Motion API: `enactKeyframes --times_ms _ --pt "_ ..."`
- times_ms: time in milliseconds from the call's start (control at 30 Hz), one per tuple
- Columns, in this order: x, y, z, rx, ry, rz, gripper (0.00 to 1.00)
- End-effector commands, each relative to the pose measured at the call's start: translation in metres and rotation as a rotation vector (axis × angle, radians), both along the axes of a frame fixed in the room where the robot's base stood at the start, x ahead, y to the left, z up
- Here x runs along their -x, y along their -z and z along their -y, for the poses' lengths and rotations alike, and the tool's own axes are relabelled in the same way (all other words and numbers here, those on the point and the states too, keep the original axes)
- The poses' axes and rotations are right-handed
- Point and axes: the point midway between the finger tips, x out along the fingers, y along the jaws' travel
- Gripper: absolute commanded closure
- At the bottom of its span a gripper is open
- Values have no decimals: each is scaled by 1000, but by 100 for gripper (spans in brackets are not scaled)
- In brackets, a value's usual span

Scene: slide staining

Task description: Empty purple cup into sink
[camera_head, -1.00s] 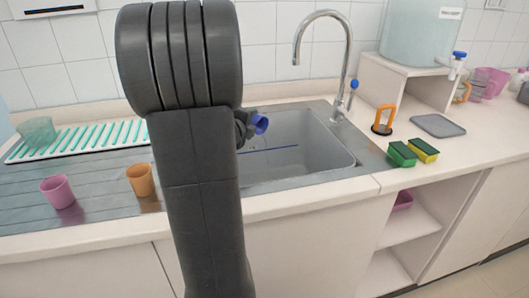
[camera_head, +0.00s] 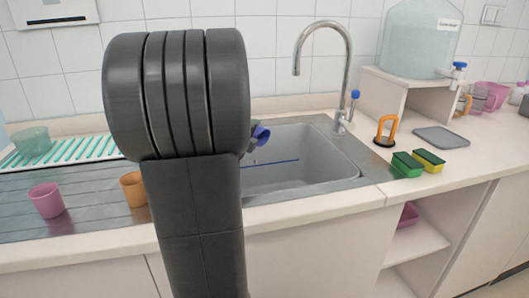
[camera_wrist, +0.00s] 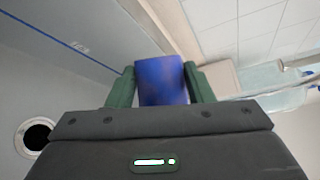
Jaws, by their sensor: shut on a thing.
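The purple cup, which looks blue-violet, is held between the green fingers of my gripper (camera_wrist: 162,88) in the wrist view. The cup (camera_wrist: 162,80) fills the gap between the fingertips. In the head view the cup (camera_head: 262,136) shows just right of my arm, tilted on its side over the left part of the sink (camera_head: 310,158). My arm hides most of the gripper there. The wrist view shows the sink's grey inside and its dark round drain (camera_wrist: 36,135). I cannot see into the cup.
A pink cup (camera_head: 46,201) and an orange cup (camera_head: 133,190) stand on the drainboard at left, near a drying rack (camera_head: 80,150) with a green glass. The faucet (camera_head: 348,75) arches behind the sink. Sponges (camera_head: 407,165) lie right of the sink.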

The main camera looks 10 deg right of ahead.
Motion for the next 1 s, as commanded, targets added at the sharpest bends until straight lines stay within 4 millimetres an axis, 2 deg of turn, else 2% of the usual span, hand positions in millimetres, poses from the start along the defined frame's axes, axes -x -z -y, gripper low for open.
enactKeyframes --times_ms 33,300,433,1000 --pt "-2 -11 -1 18 -2 -33 76" --pt "-7 -1 -5 119 -1 -184 76" --pt "-8 6 -5 129 -1 -194 76" --pt "-12 7 -7 210 -1 -315 76"
